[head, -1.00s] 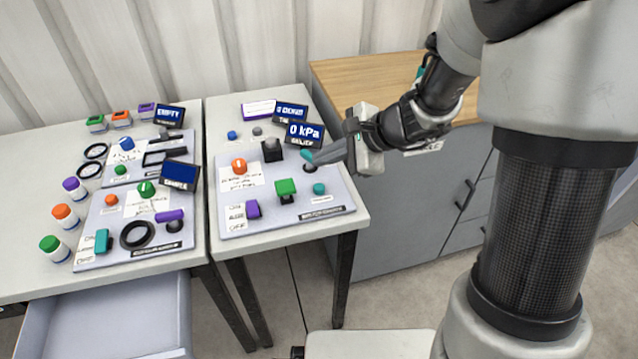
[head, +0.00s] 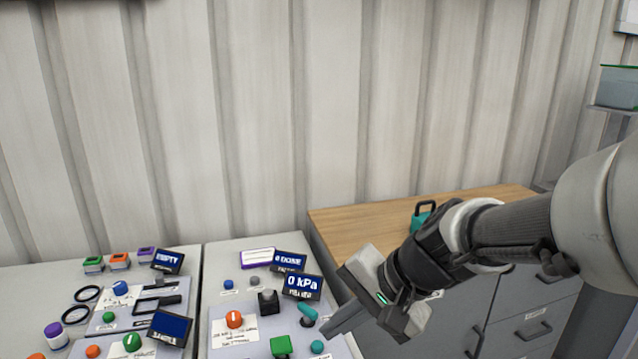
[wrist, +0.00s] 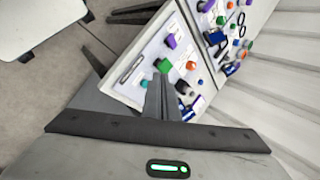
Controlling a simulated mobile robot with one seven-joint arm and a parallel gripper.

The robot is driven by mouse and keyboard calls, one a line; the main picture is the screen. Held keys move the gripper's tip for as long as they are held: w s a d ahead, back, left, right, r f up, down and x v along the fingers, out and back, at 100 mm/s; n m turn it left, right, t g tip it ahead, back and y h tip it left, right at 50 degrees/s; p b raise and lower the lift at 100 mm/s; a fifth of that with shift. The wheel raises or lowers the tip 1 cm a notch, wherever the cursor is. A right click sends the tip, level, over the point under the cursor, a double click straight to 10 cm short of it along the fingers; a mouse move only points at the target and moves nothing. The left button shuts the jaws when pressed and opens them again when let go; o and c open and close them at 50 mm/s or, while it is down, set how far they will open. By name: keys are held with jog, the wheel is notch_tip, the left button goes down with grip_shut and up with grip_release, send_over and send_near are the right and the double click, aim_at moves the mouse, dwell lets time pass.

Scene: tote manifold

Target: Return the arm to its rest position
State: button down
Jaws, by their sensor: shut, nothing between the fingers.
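My gripper (head: 333,331) is shut and empty. In the head view its fingers point down and left, in front of the right end of the right-hand control panel (head: 222,333). In the wrist view the shut fingers (wrist: 162,100) cover part of that panel. A teal-tipped lever (head: 308,314) stands on the panel close to the fingertips in the picture; I see no clear contact. My forearm reaches in from the right edge of the head view.
The panel also bears an orange knob (head: 234,320), a green block (head: 281,346) and a "0 kPa" display (head: 302,287). A second panel with knobs and rings stands left. A wooden-topped cabinet (head: 345,222) bears a teal padlock-shaped object (head: 424,213). Corrugated wall stands behind.

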jog(key=s+d+r+n+t+h, duration=0.2)
jog(key=s+d+r+n+h, duration=0.2)
jog(key=s+d+n+h, duration=0.45)
notch_tip(320, 180, up, 20)
jog(key=s+d+m+y+p, duration=0.1)
jog(key=d+y+p, duration=0.1)
jog(key=p, duration=1.7)
jog(key=shift+s+d+f, duration=0.15)
jog(key=shift+s+d, duration=0.25)
jog(key=shift+m, duration=0.25)
